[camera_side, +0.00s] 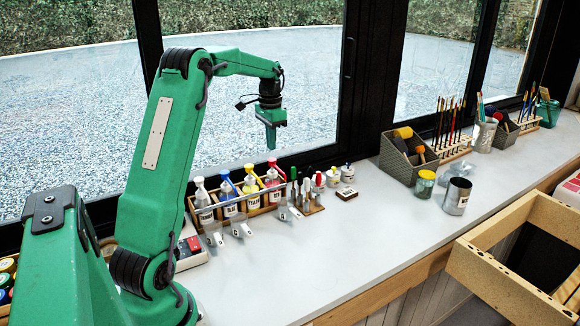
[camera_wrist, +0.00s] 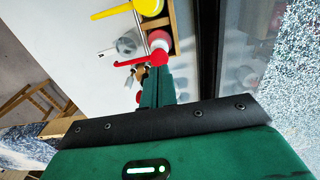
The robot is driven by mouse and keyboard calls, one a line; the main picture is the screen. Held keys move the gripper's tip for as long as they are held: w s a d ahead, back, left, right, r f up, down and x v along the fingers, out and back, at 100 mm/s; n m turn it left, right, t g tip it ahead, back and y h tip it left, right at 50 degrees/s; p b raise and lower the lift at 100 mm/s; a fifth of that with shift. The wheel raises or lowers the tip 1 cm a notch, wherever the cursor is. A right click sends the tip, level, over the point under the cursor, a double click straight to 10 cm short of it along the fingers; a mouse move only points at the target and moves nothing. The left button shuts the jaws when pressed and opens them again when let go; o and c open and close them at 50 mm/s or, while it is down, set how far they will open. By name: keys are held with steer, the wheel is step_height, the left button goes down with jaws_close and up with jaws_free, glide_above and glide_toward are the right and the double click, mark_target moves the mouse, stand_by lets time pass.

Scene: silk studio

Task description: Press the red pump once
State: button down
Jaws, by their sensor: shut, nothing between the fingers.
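The red pump (camera_side: 272,162) tops the rightmost bottle in a wooden rack (camera_side: 262,211) on the counter. My gripper (camera_side: 271,147) is shut and empty, pointing down directly above the red pump. A small gap seems to show between the fingertips and the pump head in the side view. In the wrist view, the red pump (camera_wrist: 158,57) shows just beyond my shut fingertips (camera_wrist: 156,75), which partly cover it. The yellow pump (camera_side: 249,169), blue pump (camera_side: 224,175) and white pump (camera_side: 199,183) stand to its left in the same rack.
The window frame (camera_side: 310,157) runs behind. The counter (camera_side: 330,250) in front is clear.

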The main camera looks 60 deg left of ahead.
mark_target(272, 160)
steer(key=shift+f, duration=2.35)
stand_by(0.4)
steer(key=shift+r, duration=1.05)
steer(key=shift+r, duration=0.1)
steer(key=shift+r, duration=1.4)
steer(key=shift+d, duration=0.15)
